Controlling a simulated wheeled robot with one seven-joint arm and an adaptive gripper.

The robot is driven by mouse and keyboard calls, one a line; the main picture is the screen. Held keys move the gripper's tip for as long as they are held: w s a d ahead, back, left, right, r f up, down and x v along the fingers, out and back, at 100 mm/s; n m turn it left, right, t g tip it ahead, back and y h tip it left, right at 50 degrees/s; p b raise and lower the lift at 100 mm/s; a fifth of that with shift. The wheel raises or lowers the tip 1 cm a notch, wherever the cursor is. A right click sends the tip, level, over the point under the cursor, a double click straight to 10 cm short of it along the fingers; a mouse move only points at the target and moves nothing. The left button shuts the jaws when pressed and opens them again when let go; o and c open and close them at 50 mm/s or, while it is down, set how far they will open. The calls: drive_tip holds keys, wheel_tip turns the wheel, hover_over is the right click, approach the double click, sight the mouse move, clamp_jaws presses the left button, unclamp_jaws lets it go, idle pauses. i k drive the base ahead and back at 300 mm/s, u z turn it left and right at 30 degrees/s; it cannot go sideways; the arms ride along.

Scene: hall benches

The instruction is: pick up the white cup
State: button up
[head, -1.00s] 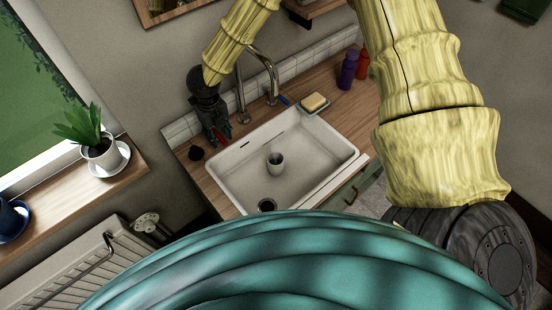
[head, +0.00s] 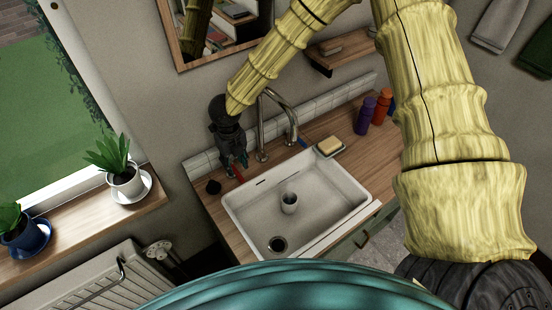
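The white cup (head: 289,203) stands upright in the white sink basin (head: 330,215), near its middle and up and right of the drain. My gripper (head: 236,170) points down over the counter at the sink's upper left corner, left of the tap. It is apart from the cup, to its upper left. Its fingers are small and dark in this view, and I cannot tell whether they are open or shut. I see nothing clearly held between them.
A curved metal tap (head: 290,120) rises behind the sink, close to my gripper. A yellow sponge (head: 329,146) lies on a dish at the sink's back edge. A potted plant (head: 124,181) stands on the windowsill.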

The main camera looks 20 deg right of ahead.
sight(289, 199)
drive_tip(key=k, duration=1)
